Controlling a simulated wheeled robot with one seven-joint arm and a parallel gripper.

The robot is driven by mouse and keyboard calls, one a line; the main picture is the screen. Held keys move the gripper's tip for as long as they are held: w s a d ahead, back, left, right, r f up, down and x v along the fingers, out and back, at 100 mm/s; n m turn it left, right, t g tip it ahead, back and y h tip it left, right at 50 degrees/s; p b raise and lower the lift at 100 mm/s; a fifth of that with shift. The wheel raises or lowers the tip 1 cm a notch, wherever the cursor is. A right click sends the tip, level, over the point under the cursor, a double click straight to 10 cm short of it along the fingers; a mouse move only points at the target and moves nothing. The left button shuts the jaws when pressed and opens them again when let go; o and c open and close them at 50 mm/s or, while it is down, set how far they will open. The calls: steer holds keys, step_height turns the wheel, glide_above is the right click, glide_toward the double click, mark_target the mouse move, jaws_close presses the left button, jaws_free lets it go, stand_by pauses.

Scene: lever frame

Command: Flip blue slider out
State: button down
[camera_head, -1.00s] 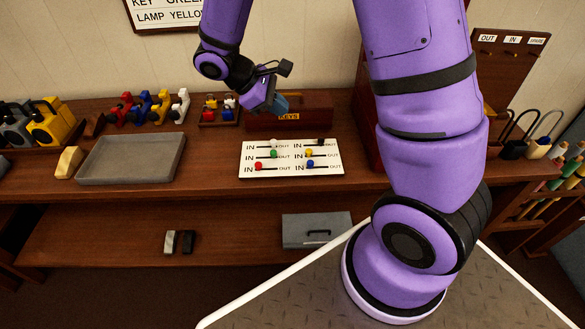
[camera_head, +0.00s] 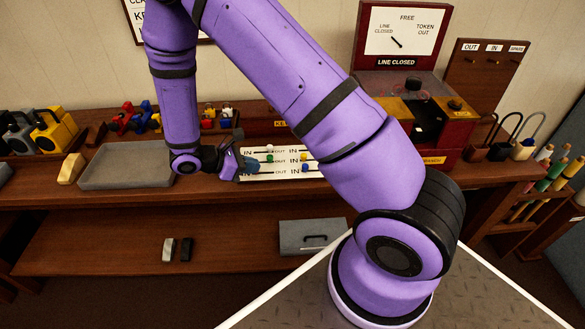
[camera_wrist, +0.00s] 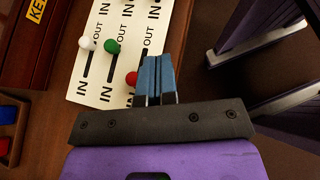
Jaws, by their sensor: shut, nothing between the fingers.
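The blue slider (camera_head: 306,167) is a small round knob in the lower right row of the white slider panel (camera_head: 290,177), towards the IN side of its slot. It does not show in the wrist view. My gripper (camera_head: 254,163) is shut and empty, low at the left end of the panel. In the wrist view its blue fingertips (camera_wrist: 157,60) are over the panel edge, right beside the red slider (camera_wrist: 131,78). I cannot tell if they touch it. The red slider is hidden in the head view.
Green (camera_head: 269,158), white (camera_head: 270,147) and yellow (camera_head: 304,157) sliders sit close by on the panel. A grey tray (camera_head: 125,182) lies left of my gripper. A red token box (camera_head: 440,145) stands to the right. My upper arm crosses above the panel.

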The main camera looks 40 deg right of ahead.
glide_toward(302, 168)
steer(key=f, duration=0.1)
steer(key=d+f, duration=0.2)
steer(key=shift+s+f, duration=0.2)
steer(key=shift+s, duration=0.15)
steer(key=shift+s+d, duration=0.2)
steer(key=shift+d, duration=0.4)
steer(key=shift+s+d, duration=0.15)
steer(key=shift+d, duration=0.45)
steer(key=shift+s+d, duration=0.2)
steer(key=shift+d, duration=0.5)
steer(key=s+d, duration=0.1)
steer(key=d, duration=0.1)
steer(key=s+d, duration=0.1)
steer(key=d, duration=0.1)
steer(key=shift+s, duration=0.4)
steer(key=shift+d, duration=0.1)
